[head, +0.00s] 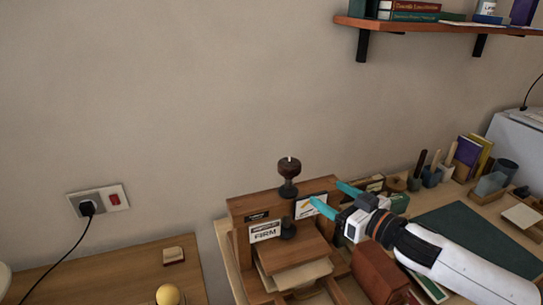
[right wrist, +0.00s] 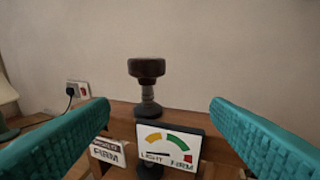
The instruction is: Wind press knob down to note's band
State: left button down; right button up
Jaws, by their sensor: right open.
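The wooden book press (head: 297,249) stands on the bench, with paper or a book block under its board. Its dark knob (head: 288,169) sits on top of a screw above the crossbeam; in the right wrist view the knob (right wrist: 147,68) is ahead, between and beyond the fingers. A note reading FIRM (head: 265,232) is on the press front. A gauge card (right wrist: 168,146) with yellow, green and red bands, marked LIGHT and FIRM, has its needle low toward LIGHT. My right gripper (head: 331,197) is open and empty, right of the knob, not touching it. My left gripper is not in view.
A wall shelf with books (head: 440,22) is at upper right. Brush pots (head: 432,175), upright books (head: 470,155) and a green mat (head: 475,238) lie right of the press. A socket (head: 98,202) with a plugged cable is at left. The wall behind the knob is clear.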

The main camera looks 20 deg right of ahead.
aim_at(298, 169)
jog(key=shift+n+y, duration=0.4)
jog(key=shift+y, duration=0.4)
jog(key=w+a+r+p, duration=0.1)
jog(key=w, duration=0.2)
jog(key=w+a+r, duration=0.1)
jog(key=w+a, duration=0.1)
jog(key=w, duration=0.2)
jog(key=w+a+r+p, duration=0.1)
jog(key=w, duration=0.3)
jog(key=shift+a+r+p, duration=0.1)
jog(key=shift+a+p, duration=0.2)
jog(key=shift+a, duration=0.05)
jog(key=shift+w+a, duration=0.2)
jog(key=shift+w, duration=0.2)
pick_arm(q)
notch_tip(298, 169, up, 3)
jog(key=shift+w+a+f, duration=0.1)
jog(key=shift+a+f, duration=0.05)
pick_arm(e)
jog(key=c, duration=1)
jog(key=shift+o, duration=0.2)
